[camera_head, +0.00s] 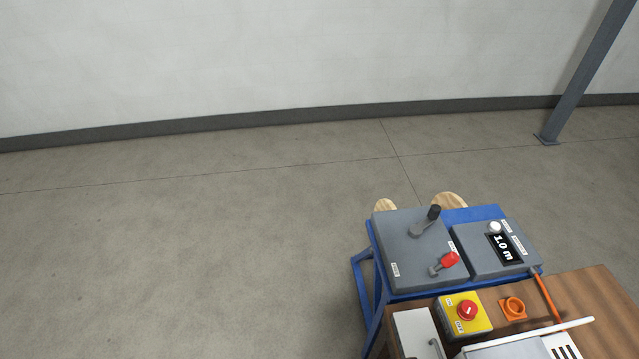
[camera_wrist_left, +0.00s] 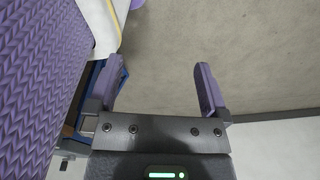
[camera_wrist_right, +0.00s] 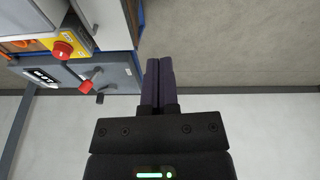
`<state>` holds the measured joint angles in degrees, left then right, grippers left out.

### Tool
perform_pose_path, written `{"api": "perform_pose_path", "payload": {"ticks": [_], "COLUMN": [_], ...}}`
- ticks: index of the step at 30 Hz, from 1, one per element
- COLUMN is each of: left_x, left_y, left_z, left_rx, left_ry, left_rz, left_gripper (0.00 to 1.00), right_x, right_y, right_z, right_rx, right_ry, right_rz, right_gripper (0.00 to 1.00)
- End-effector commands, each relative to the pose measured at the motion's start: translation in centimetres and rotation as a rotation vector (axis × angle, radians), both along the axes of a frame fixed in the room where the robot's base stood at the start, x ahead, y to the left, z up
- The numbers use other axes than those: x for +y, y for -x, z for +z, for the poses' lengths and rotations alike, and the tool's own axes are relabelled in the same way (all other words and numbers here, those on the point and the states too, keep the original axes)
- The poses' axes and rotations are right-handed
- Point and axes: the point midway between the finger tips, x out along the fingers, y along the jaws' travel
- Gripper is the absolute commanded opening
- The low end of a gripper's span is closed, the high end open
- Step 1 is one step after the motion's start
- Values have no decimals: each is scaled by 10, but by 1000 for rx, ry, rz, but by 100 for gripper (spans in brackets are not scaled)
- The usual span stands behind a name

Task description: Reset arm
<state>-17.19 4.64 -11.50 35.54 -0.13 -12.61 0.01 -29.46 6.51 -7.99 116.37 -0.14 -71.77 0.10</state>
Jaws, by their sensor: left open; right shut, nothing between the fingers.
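My left gripper (camera_wrist_left: 160,78) is open and empty in the left wrist view, over bare floor. My right gripper (camera_wrist_right: 159,64) is shut and empty in the right wrist view, with the control panels at its left. Neither gripper shows in the head view. The pump skid stands at the lower right of the head view, with a grey box (camera_head: 385,240) on a blue frame (camera_head: 371,295). The box carries a black-handled lever (camera_head: 433,213) and a red-handled lever (camera_head: 450,260). Both also show in the right wrist view, black (camera_wrist_right: 100,98) and red (camera_wrist_right: 87,86).
Floor (camera_head: 180,260) at left is clear. A grey post (camera_head: 585,75) stands behind.

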Motion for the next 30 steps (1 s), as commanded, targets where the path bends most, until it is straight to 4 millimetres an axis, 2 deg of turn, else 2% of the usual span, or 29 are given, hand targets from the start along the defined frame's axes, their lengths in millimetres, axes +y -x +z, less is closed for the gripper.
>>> {"api": "perform_pose_path", "payload": {"ticks": [1,2,5,8,9,12,15,18,20,30], "left_x": [0,0,1,3,4,8,12,13,13,13], "left_y": [1,1,2,4,6,10,13,15,16,16], "left_z": [-22,-30,-61,-106,-128,-174,-205,-220,-221,-221], "left_rx": [2,2,6,11,15,26,35,40,40,40], "left_ry": [-1,-1,-1,-5,-7,-14,-20,-23,-23,-23], "left_rz": [-1,-1,-2,-5,-5,-10,-13,-15,-16,-16], "left_gripper": [100,100,100,100,100,100,100,100,100,100], "right_x": [0,-1,-2,-6,-9,-17,-25,-31,-33,-33], "right_y": [3,4,15,38,52,94,133,158,165,168], "right_z": [-37,-54,-122,-212,-253,-339,-392,-415,-419,-418], "right_rx": [14,20,45,82,102,146,180,199,203,204], "right_ry": [2,4,7,14,17,24,31,34,34,34], "right_rz": [3,4,9,17,22,34,42,49,51,51], "right_gripper": [0,0,0,0,0,0,0,0,0,0]}}
